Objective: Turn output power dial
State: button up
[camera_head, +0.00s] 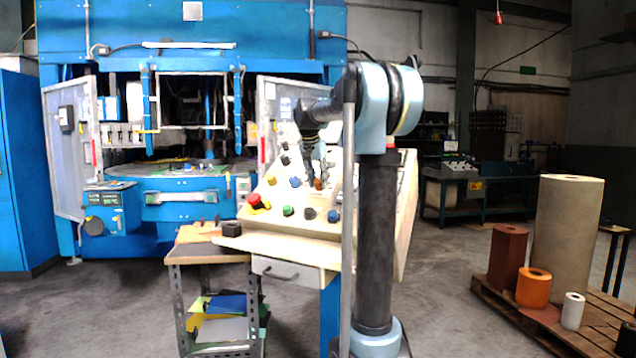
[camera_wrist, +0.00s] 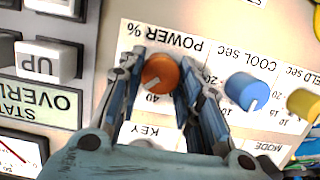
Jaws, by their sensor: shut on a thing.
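The output power dial is an orange round knob (camera_wrist: 160,73) with a white pointer mark, under the upside-down label "POWER %" in the wrist view. My gripper (camera_wrist: 158,75) has one finger on each side of this knob and is shut on it. In the head view my gripper (camera_head: 315,180) reaches down to the sloped control panel (camera_head: 320,222), and the orange knob (camera_head: 318,184) shows small at its tips. The pointer is at the lower left of the knob in the wrist view, near the number 40.
A blue knob (camera_wrist: 246,91) marked "COOL sec" and a yellow knob (camera_wrist: 303,104) sit to the right of my fingers. A white "UP" button (camera_wrist: 40,62) is to the left. On the panel in the head view is a red mushroom button (camera_head: 254,200).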

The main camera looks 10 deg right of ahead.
jog(key=shift+a+n, duration=0.1)
jog(key=shift+n, duration=0.3)
jog(key=n+h, duration=0.1)
jog(key=n, duration=0.2)
jog(key=shift+w+a, duration=0.1)
jog(key=shift+n+h, duration=0.4)
jog(key=shift+n, duration=1.8)
jog(key=o, duration=1)
jog(key=shift+o, duration=0.2)
jog(key=shift+a, duration=0.1)
jog(key=v, duration=1.1)
jog(key=shift+a+r, duration=0.15)
jog(key=shift+r, duration=0.25)
